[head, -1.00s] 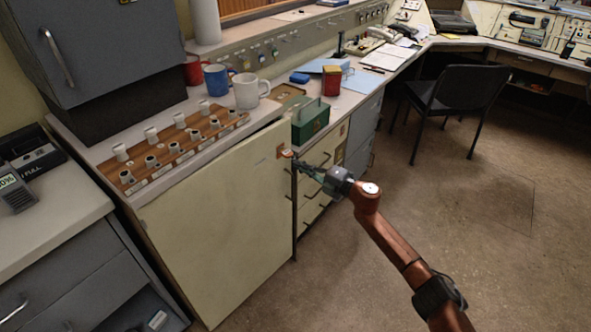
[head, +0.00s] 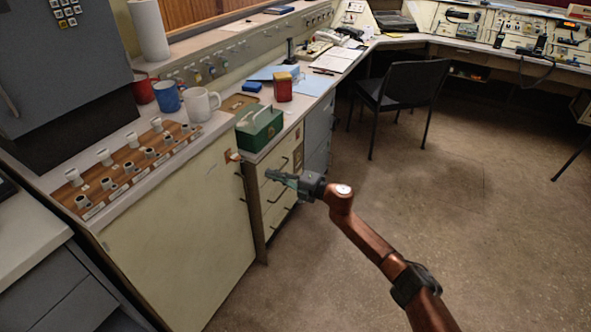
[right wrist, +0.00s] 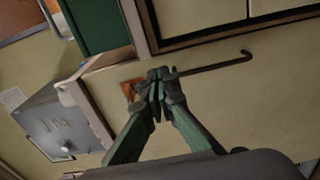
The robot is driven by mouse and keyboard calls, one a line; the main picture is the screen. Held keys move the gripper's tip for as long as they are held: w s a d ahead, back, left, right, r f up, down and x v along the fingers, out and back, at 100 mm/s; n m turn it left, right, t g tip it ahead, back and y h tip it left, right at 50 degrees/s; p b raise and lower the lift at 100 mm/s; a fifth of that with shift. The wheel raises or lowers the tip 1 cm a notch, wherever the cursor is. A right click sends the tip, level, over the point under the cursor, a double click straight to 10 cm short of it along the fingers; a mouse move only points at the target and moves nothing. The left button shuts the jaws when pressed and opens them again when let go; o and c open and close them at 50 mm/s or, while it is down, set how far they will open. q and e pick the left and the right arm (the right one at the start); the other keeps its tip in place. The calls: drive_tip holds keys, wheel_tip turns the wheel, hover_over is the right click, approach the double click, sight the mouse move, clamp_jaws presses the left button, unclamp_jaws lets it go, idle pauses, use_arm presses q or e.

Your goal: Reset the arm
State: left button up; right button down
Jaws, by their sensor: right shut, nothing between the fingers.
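My right gripper (head: 270,176) is shut and empty. It hovers in front of the cream drawers (head: 272,205) below the green box, at the height of the upper drawers. In the right wrist view its two fingertips (right wrist: 158,75) meet, with a dark bar handle (right wrist: 215,66) close by them in the picture; I cannot tell whether they touch. My right arm reaches in from the lower right of the head view. My left gripper does not show.
A green box (head: 259,130) and a red tin (head: 283,88) stand on the counter near its front edge. Mugs (head: 201,104) and a wooden panel of knobs (head: 130,165) are further left. A black chair (head: 402,90) stands right. The floor (head: 470,220) between is clear.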

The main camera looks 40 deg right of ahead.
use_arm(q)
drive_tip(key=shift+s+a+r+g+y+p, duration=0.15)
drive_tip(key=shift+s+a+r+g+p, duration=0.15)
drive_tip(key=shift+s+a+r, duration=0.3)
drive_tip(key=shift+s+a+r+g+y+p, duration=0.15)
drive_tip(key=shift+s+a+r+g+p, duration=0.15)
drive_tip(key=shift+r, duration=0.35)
use_arm(e)
drive_tip(key=s+d, duration=0.3)
drive_tip(key=d, duration=0.4)
drive_tip(key=shift+s+d, duration=0.15)
drive_tip(key=shift+d, duration=0.15)
drive_tip(key=shift+f, duration=0.15)
